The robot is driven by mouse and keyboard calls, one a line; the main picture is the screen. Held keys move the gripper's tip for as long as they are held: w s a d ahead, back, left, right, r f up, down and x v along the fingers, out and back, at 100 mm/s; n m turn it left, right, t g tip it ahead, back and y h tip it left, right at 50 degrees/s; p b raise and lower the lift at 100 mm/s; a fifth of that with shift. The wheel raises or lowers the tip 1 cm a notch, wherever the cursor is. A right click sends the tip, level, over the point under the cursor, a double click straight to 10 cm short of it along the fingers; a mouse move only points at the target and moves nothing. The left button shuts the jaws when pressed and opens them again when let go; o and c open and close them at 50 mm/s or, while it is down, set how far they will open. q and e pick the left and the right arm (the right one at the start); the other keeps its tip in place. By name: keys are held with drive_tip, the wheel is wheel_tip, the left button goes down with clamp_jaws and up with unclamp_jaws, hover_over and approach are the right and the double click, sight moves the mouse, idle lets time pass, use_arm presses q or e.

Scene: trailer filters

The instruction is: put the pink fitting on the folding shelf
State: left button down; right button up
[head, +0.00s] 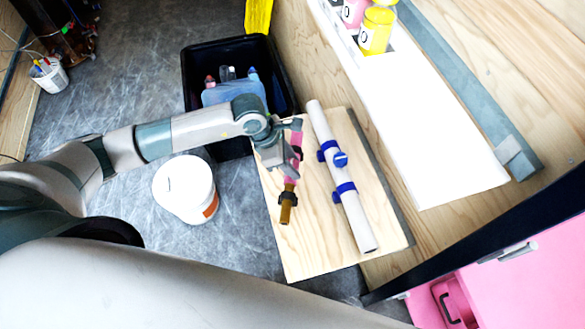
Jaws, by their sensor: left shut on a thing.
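My left gripper (291,165) is shut on the pink fitting (297,139), over the left part of the light wooden folding shelf (305,258). The pink fitting shows above and below the jaws; its middle is partly hidden by them. A dark ring and a brown, tube-like end (286,212) extend from its lower end toward the near side. I cannot tell whether the fitting touches the shelf or hangs above it. My right gripper is not in view.
A white pipe (358,222) with blue clamps lies along the shelf, right of the fitting. A black bin (196,62) with bottles stands behind; a white bucket (184,189) stands left. A white ledge (440,150) and pink case (530,285) are right. The shelf's near part is clear.

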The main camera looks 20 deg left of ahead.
use_arm(q)
drive_tip(key=shift+s+d+f, duration=0.15)
drive_tip(key=shift+s, duration=0.1)
drive_tip(key=shift+f+p, duration=0.9)
drive_tip(key=shift+f, duration=1.15)
drive_tip(key=c, duration=1.2)
unclamp_jaws()
